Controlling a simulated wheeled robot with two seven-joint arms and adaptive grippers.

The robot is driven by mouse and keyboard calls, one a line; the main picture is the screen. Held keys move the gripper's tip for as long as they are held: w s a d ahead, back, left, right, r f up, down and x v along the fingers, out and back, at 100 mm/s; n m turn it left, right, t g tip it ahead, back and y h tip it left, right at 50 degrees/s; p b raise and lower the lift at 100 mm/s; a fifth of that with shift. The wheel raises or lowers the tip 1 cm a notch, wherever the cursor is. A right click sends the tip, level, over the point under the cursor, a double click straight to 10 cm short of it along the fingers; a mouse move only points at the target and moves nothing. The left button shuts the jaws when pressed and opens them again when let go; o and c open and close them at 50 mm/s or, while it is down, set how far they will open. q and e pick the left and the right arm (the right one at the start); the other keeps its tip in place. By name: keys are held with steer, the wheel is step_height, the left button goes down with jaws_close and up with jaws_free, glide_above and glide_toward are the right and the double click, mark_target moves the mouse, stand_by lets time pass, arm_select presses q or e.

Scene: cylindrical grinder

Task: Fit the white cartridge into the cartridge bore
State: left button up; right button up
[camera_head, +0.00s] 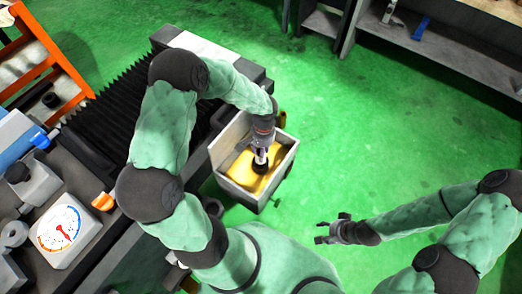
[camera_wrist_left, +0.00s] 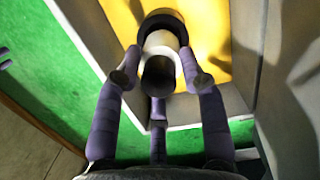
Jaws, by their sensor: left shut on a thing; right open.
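The white cartridge (camera_head: 260,157) is upright above the yellow floor of a grey open box. In the left wrist view the white cartridge (camera_wrist_left: 162,42) has a dark near end, and a black ring surrounds its far end. The black ring (camera_head: 260,168) sits at the yellow surface (camera_head: 240,171). I cannot tell whether it is the bore's rim, and the bore's inside is hidden. My left gripper (camera_head: 262,147) points down into the box, its purple fingers (camera_wrist_left: 160,78) shut around the cartridge's near end. My right gripper (camera_head: 324,233) is open and empty over the floor.
The grey box (camera_head: 287,165) has raised walls around the yellow surface. The grinder with black bellows (camera_head: 112,113) and a dial gauge (camera_head: 62,231) lies to the left. A shelf (camera_head: 450,45) stands at the back right. Green floor is clear between.

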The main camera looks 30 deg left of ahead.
arm_select(q)
steer(key=shift+f+b, duration=2.15)
steer(key=shift+f, duration=0.5)
steer(key=o, duration=1.3)
steer(key=r, duration=0.4)
steer(key=w+r, duration=0.1)
steer(key=r, duration=0.7)
steer(key=shift+w, duration=0.2)
